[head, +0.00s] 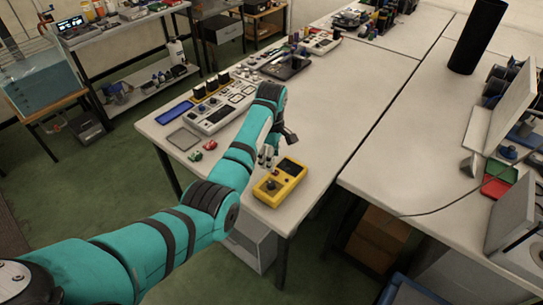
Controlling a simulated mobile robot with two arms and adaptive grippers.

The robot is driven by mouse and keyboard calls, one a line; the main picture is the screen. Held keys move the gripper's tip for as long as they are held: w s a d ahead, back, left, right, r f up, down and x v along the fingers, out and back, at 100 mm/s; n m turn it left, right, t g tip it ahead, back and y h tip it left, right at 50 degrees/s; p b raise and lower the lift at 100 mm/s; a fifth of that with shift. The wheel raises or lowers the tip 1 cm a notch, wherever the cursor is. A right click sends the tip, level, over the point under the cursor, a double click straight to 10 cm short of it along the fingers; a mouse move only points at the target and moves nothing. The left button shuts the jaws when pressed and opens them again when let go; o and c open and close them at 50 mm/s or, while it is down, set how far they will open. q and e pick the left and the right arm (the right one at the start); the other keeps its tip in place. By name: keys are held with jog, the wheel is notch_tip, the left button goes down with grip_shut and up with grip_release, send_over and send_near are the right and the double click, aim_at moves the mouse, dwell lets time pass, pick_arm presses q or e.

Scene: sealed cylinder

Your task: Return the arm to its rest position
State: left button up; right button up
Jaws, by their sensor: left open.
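My left arm reaches in from the lower left, over the near corner of the left table (326,150). My left gripper (268,160) is at its end, small in view, open and close above or behind a yellow device (281,183). I cannot tell whether the gripper touches the device. The yellow device lies on the table near its front edge and has a dark screen and a dark round knob. A black cylinder (478,36) stands upright on the right table (420,130). My right gripper is not in view.
Several black devices stand farther back. Monitors (503,115) and a red tray (495,187) are at the right. The middle of the right table is clear.

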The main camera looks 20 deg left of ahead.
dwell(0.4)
pick_arm(q)
jog(key=s+a+f+m+t, duration=0.15)
jog(key=s+f+m, duration=0.3)
jog(key=s, duration=0.45)
jog(key=s+a+f+m, duration=0.2)
jog(key=s+f+m, duration=0.3)
jog(key=s, duration=0.4)
jog(key=s+d+r+m+t, duration=0.1)
jog(key=s+r+m, duration=0.25)
jog(key=s, duration=0.65)
jog(key=s+d+r+m+t, duration=0.15)
jog(key=s+m, duration=0.35)
jog(key=s, duration=0.5)
notch_tip(320, 180, down, 31)
jog(key=s+g+b, duration=0.1)
jog(key=g+b, duration=0.1)
jog(key=b, duration=0.2)
jog(key=s+a+f+g+b, duration=0.1)
jog(key=s+a+f+b, duration=0.2)
jog(key=s+f, duration=1.3)
jog(key=shift+s+f+m, duration=0.15)
jog(key=shift+f+m, duration=0.25)
jog(key=shift+f, duration=0.35)
